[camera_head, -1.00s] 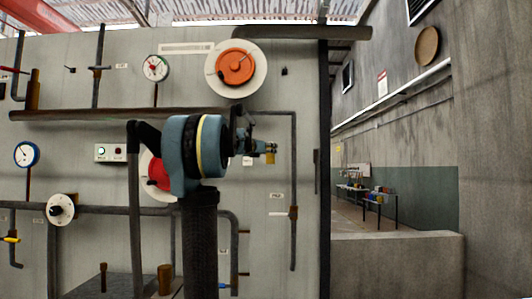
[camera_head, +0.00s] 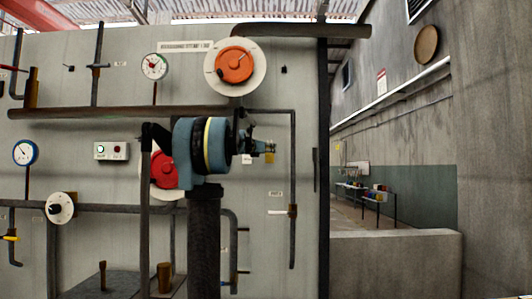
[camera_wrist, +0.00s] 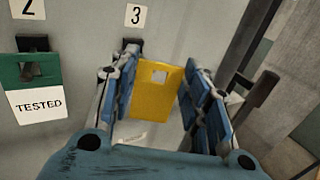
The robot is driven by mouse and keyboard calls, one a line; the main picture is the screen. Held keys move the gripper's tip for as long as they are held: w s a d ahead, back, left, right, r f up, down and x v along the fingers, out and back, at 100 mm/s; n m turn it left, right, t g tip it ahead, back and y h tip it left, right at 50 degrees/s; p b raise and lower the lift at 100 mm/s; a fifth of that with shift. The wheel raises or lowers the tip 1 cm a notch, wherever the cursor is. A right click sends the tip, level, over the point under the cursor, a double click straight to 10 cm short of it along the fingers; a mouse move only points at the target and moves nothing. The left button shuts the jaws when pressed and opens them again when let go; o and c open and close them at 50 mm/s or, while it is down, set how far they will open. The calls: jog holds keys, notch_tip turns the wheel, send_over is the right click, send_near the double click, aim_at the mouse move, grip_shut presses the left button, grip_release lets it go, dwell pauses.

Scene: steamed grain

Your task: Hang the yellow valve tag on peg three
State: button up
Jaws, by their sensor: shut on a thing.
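The yellow valve tag (camera_wrist: 155,108) is upright between the blue finger pads of my gripper (camera_wrist: 160,92) in the wrist view, with a pale square opening near its top. My gripper is shut on the tag's side edges. Peg three (camera_wrist: 132,46), a dark peg under the "3" label (camera_wrist: 136,16), sits at the tag's upper left edge. The tag partly covers it, and I cannot tell whether they touch. In the head view my gripper (camera_head: 265,147) is in front of the wall panel, with the small yellow tag (camera_head: 271,157) at its tip.
A green and white "TESTED" tag (camera_wrist: 38,104) hangs under the "2" label (camera_wrist: 28,9), left of my gripper. A dark vertical post (camera_wrist: 251,42) stands to the right. A vertical pipe (camera_head: 293,180) and a red round handle (camera_head: 164,170) are near my arm on the panel.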

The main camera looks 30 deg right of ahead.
jog(key=shift+w+d+f, duration=0.1)
jog(key=shift+w+d, duration=0.4)
jog(key=shift+w, duration=0.35)
jog(key=shift+w+d+f, duration=0.1)
jog(key=shift+w+d, duration=0.4)
jog(key=shift+w, duration=0.3)
jog(key=o, duration=1.1)
jog(key=v, duration=1.2)
jog(key=shift+w, duration=0.1)
